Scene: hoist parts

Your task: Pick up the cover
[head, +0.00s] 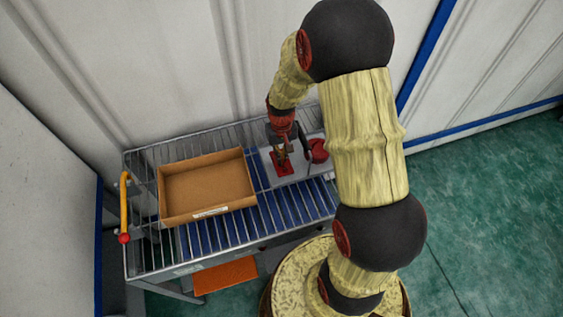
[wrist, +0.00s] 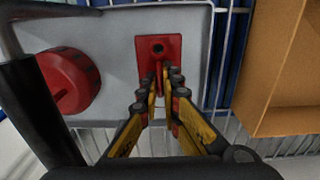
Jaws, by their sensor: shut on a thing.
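The cover appears to be a flat red rectangular piece (head: 279,169) with a dark round hole near one end. In the wrist view the red cover (wrist: 172,50) shows over a light grey plate (wrist: 110,30). My gripper (wrist: 161,84) is shut on a narrow raised red part in the middle of the cover, below the hole. In the head view my gripper (head: 282,150) points down at the cover, partly hiding it. I cannot tell whether the cover rests on the plate or is slightly above it.
A round red knob-like part (wrist: 68,80) sits on the grey plate beside my gripper; it also shows in the head view (head: 319,152). An open, empty cardboard box (head: 205,212) stands left on the wire rack (head: 140,255). A wall is close behind the rack.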

